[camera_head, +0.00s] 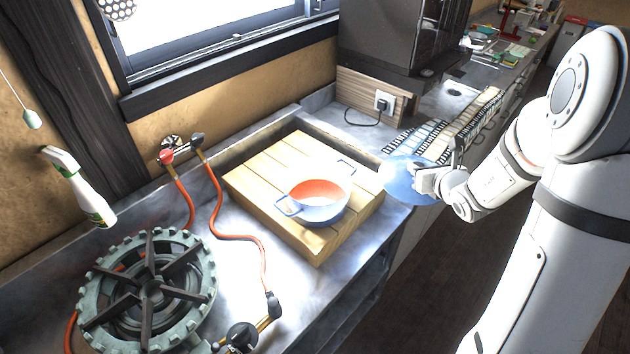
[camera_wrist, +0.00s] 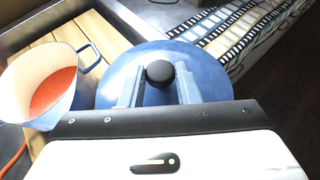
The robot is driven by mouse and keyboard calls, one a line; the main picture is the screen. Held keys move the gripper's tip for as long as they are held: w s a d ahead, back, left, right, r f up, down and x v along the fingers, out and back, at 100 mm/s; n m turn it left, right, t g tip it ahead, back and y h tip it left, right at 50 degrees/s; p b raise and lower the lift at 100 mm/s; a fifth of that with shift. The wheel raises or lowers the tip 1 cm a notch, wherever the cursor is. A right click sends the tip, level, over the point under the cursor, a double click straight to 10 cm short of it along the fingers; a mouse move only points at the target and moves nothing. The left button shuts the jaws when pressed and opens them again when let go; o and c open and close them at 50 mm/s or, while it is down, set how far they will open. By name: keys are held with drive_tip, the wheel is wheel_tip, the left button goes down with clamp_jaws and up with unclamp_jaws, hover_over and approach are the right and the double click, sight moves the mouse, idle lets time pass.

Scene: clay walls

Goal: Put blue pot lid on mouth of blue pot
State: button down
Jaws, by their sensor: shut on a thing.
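The blue pot (camera_head: 320,205) stands open on a wooden slatted board, with an orange-red inside and a handle on each side. It also shows at the left of the wrist view (camera_wrist: 62,88). The blue pot lid (camera_head: 402,182) is to the right of the pot, held in the air near the counter's edge. In the wrist view the lid (camera_wrist: 118,75) has a black round knob (camera_wrist: 160,73). My gripper (camera_head: 428,180) is shut on the lid by this knob, with the fingers (camera_wrist: 159,88) on either side of it. The lid and the pot are apart.
The wooden board (camera_head: 262,180) lies on the metal counter. A gas burner (camera_head: 150,290) and orange hoses (camera_head: 230,235) are at the left front. A film-strip patterned cloth or mat (camera_head: 465,125) lies behind the lid. A dark cabinet (camera_head: 395,40) stands at the back.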

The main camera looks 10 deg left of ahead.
drive_tip(key=s+a+r+n+g+y+b, duration=0.1)
drive_tip(key=a+r+n+g+y, duration=0.25)
drive_tip(key=a, duration=0.85)
drive_tip(key=s+a+r+n+g+y, duration=0.1)
drive_tip(key=a+r+n+g+y, duration=0.25)
drive_tip(key=a, duration=0.85)
wheel_tip(320, 180, down, 9)
drive_tip(key=t, duration=0.1)
drive_tip(key=shift+s+r+n+t+h+b, duration=0.2)
drive_tip(key=shift+n+t+h+b, duration=0.1)
drive_tip(key=shift+h+b, duration=0.1)
drive_tip(key=shift+f, duration=0.15)
drive_tip(key=c, duration=1.1)
unclamp_jaws()
